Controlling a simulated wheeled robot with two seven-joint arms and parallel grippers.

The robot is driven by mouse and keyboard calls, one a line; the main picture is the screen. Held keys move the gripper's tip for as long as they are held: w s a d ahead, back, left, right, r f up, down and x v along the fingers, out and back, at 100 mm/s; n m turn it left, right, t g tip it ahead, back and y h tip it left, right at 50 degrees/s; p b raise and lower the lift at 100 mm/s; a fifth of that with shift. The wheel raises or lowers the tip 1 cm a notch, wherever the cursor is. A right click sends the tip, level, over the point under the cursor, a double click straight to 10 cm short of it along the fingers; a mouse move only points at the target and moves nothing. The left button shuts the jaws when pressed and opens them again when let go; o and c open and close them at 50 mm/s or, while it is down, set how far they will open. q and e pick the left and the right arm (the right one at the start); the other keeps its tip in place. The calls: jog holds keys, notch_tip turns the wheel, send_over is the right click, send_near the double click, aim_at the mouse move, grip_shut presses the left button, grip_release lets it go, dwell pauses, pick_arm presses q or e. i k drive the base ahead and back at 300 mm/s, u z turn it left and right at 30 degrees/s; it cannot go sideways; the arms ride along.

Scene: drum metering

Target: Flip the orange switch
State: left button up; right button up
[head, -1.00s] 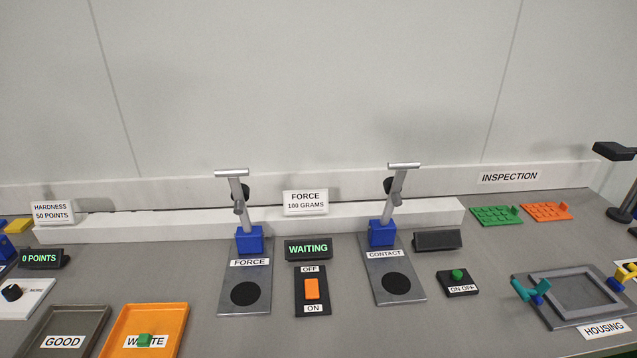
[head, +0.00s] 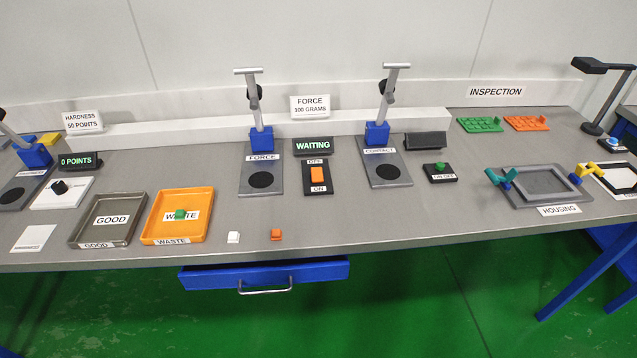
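The orange switch (head: 317,174) sits on a dark plate between the FORCE stand and the CONTACT stand, with an OFF label above it and an ON label below it. It is too small to tell which way the rocker is tipped. The display (head: 313,146) just behind it reads WAITING in green. Neither of my grippers shows in the head view, and nothing touches the switch.
The FORCE press (head: 262,135) and CONTACT press (head: 377,133) flank the switch. Left are a grey GOOD tray (head: 132,201) and an orange WASTE tray (head: 203,192) holding a green piece. A white piece (head: 233,237) and orange piece (head: 276,235) lie near the front edge.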

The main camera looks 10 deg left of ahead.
aim_at(317, 173)
jog(key=z, duration=1.3)
jog(key=i, duration=1)
jog(key=u, duration=1.8)
